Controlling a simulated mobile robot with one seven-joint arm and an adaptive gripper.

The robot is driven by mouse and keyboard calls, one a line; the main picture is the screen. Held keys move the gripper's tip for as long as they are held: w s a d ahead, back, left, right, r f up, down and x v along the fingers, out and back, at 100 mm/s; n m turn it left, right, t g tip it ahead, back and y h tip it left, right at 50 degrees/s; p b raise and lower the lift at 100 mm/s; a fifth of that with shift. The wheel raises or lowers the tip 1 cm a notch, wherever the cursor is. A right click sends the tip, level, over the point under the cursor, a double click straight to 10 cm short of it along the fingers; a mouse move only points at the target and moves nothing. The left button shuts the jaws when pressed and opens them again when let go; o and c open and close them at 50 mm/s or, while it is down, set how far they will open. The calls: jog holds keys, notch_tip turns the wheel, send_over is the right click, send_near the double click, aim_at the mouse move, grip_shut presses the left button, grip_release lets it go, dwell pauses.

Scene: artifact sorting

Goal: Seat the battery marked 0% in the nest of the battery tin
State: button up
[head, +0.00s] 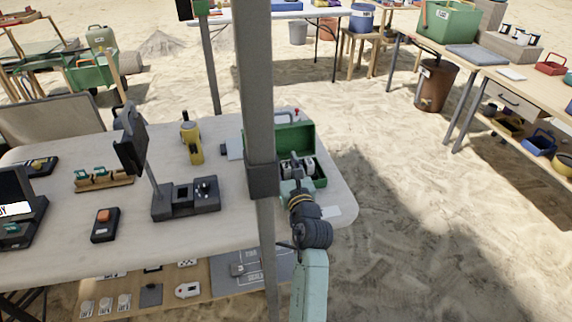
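A green tin (281,141) with its lid raised stands at the right end of the near table, partly hidden behind a grey post. Several small white and dark blocks, which look like batteries (308,166), show inside it. No 0% mark is readable at this size, and I cannot tell which block bears it. The nest cannot be made out. My gripper (297,172) reaches over the tin's near side, close to these blocks. Its fingertips are too small and covered to tell whether they are open, shut or touching a block.
The grey post (254,85) crosses the middle of the view. A black device (184,199) with a screen, a yellow tool (191,142) and a small black box with an orange button (105,223) stand left on the table. A lower shelf holds small items.

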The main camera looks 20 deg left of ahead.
jog(key=shift+o, duration=0.4)
jog(key=shift+r, duration=0.1)
jog(key=shift+s+d, duration=0.1)
jog(key=b+v, duration=0.2)
jog(key=v, duration=0.9)
jog(key=shift+s+d, duration=0.2)
jog(key=shift+s, duration=0.1)
